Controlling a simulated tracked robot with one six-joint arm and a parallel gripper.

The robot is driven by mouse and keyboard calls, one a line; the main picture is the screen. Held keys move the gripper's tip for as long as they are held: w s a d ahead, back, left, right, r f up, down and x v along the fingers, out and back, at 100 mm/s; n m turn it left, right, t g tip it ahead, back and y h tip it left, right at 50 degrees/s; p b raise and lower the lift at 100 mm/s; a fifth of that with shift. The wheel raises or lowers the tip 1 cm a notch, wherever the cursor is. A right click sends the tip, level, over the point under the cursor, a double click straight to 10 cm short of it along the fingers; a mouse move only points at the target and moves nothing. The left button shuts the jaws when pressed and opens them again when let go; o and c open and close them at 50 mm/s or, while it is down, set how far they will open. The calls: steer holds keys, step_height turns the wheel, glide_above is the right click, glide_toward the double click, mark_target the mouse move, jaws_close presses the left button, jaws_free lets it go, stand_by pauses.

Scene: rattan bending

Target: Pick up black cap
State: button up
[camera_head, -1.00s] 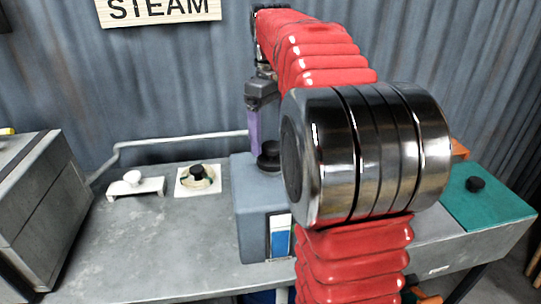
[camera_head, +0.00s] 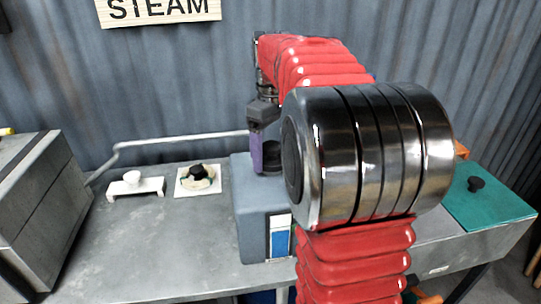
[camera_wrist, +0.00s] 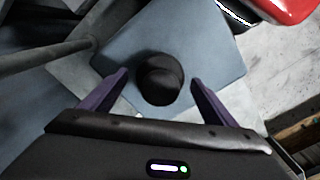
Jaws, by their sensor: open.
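The black cap (camera_wrist: 160,78) sits on top of a blue-grey box in the wrist view, rounded and dark. In the head view the cap (camera_head: 273,158) shows at the box's top, beside a purple finger. My gripper (camera_head: 262,155) points down at the cap. In the wrist view my gripper (camera_wrist: 159,78) is open, with one purple finger on each side of the cap and a visible gap on both sides. The cap's lower edge is hard to make out.
The blue-grey box (camera_head: 252,215) stands on the grey bench (camera_head: 150,250). To its left are a white stand with a white knob (camera_head: 132,177) and a pale plate with a black knob (camera_head: 198,172). A green panel with a black knob (camera_head: 475,184) lies right.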

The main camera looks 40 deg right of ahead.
mark_target(271, 145)
steer(key=shift+c, duration=0.5)
steer(key=c, duration=1.1)
steer(key=shift+c, duration=0.2)
step_height(271, 145, up, 10)
steer(key=shift+f, duration=1.05)
